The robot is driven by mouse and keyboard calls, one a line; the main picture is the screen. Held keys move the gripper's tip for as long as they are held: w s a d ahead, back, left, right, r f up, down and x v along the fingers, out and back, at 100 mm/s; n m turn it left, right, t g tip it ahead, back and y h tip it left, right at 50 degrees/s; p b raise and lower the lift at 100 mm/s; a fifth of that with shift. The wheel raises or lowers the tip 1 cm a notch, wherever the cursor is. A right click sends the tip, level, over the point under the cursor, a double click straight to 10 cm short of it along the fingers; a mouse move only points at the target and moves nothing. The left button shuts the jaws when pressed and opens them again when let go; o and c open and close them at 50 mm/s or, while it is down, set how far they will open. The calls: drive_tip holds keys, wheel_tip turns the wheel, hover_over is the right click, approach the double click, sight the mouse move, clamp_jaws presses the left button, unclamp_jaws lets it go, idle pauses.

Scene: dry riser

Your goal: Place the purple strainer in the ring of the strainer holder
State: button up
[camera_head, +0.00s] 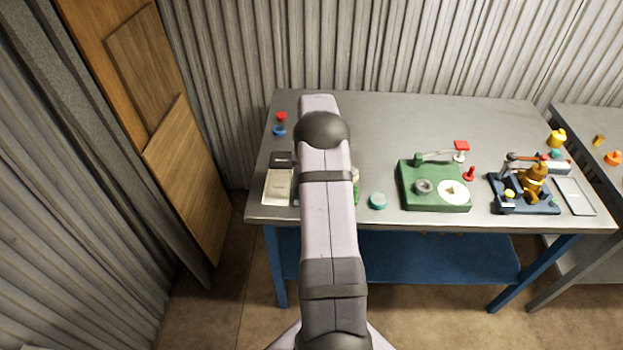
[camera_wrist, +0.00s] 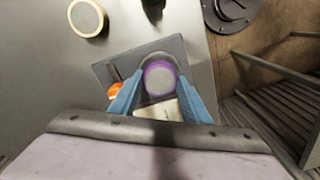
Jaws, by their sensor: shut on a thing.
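The purple strainer (camera_wrist: 146,73) shows in the wrist view as a purple rim around a pale grey round middle. My gripper (camera_wrist: 160,84) has its two blue fingers on either side of the strainer and is shut on it. A dark grey plate (camera_wrist: 104,71) lies below, with an orange piece by the left finger. A grey rounded edge shows just beyond the strainer; I cannot tell whether it is the holder's ring. In the head view my arm hides the gripper, the strainer and whatever is under them.
The grey table (camera_head: 385,118) carries a green device (camera_head: 410,200), a teal disc (camera_head: 377,201) and a dark blue device (camera_head: 545,209). A cream tray (camera_head: 278,187) lies near the front left edge. A cream-topped round thing (camera_wrist: 87,18) stands beyond the plate. The table's back middle is clear.

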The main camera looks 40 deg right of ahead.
drive_tip(key=shift+f, duration=0.5)
drive_tip(key=shift+f, duration=0.15)
drive_tip(key=o, duration=1.2)
drive_tip(key=shift+c, duration=0.2)
wheel_tip(320, 180, up, 12)
drive_tip(key=b, duration=0.3)
drive_tip(key=shift+b, duration=0.35)
drive_tip(key=shift+a, duration=0.1)
